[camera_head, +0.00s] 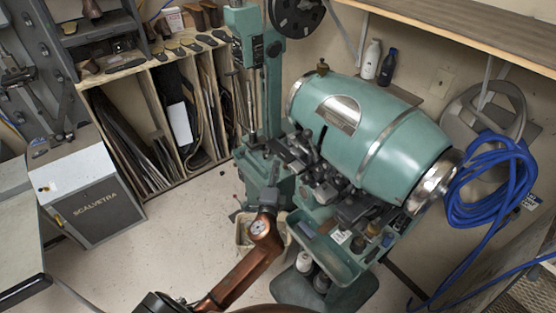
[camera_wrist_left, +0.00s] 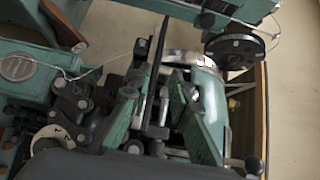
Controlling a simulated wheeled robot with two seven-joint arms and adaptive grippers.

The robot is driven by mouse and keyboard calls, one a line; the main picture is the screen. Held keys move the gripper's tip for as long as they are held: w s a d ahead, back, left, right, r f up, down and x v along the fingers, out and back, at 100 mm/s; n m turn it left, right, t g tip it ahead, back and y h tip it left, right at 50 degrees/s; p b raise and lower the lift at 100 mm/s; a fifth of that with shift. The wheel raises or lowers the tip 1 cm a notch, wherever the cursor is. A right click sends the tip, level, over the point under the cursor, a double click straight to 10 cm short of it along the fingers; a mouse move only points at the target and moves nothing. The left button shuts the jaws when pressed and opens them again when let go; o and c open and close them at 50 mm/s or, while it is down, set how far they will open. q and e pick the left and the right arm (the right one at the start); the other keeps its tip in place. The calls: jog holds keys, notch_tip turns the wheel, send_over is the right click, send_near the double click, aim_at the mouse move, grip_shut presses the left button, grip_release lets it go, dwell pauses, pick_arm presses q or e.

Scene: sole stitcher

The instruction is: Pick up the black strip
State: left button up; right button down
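A long, thin black strip (camera_wrist_left: 153,80) stands out in the left wrist view, running from the upper middle down among the dark machine parts. I cannot pick it out surely in the head view. My left gripper (camera_head: 271,178) is beside the green stitching machine (camera_head: 375,125), at its lower left. In the left wrist view my left gripper (camera_wrist_left: 158,112) looks open, its fingers apart on either side of the strip's lower part. Whether they touch it is hidden. My right gripper is not in view.
The machine's green tray (camera_head: 325,245) holds small bottles and parts. Blue hose coils (camera_head: 490,185) hang at the right. A wooden rack (camera_head: 165,125) with sheets stands at the left, near a grey cabinet (camera_head: 90,195). The floor (camera_head: 150,255) between is mostly clear.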

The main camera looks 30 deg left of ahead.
aim_at(279, 156)
pick_arm(q)
jog(key=shift+x, duration=2.25)
grip_shut()
jog(key=shift+r, duration=0.1)
notch_tip(279, 156, up, 2)
jog(key=shift+r+p, duration=0.2)
jog(key=shift+p, duration=0.9)
jog(key=s+d+r+p, duration=0.2)
jog(key=s, duration=0.4)
jog(key=s+d+r+p, duration=0.3)
jog(key=s, duration=0.4)
jog(key=shift+d, duration=0.2)
